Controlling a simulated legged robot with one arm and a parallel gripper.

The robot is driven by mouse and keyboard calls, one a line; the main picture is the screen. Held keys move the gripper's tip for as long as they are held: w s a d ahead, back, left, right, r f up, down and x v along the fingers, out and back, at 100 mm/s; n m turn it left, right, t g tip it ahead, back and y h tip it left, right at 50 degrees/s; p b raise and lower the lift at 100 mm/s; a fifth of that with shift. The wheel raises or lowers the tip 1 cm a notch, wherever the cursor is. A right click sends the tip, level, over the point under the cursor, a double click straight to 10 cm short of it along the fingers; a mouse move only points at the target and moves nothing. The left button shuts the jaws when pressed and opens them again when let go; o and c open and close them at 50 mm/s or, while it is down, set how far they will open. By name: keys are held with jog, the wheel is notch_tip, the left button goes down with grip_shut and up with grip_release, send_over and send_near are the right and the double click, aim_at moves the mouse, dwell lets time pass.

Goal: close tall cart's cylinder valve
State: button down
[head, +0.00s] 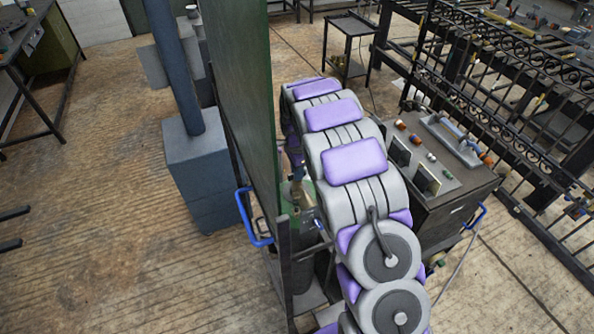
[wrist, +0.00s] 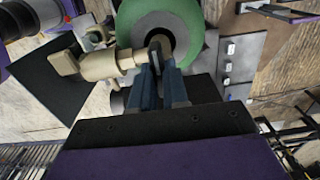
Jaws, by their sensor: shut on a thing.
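The tall cart (head: 240,90) stands mid-picture in the head view, with a dark green upright panel, a dark frame and a blue handle (head: 253,222). Beside the panel, a small green and brass part of the cylinder top shows, mostly hidden by my arm. In the wrist view the green cylinder (wrist: 196,20) fills the top middle, with the brass-coloured valve (wrist: 98,66) across its neck. My gripper (wrist: 159,68) is shut on the valve's dark knob (wrist: 157,46), at the right end of the brass body. The fingers hide part of the knob.
A dark machine (head: 445,195) with a control panel stands close to the right of my arm. A blue-grey post on a box base (head: 200,170) stands left of the cart.

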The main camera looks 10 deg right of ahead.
jog(key=c, duration=1.3)
grip_release()
jog(key=shift+w, duration=0.15)
jog(key=shift+o, duration=0.9)
notch_tip(320, 180, up, 17)
jog(key=shift+r, duration=0.15)
jog(key=shift+a, duration=0.1)
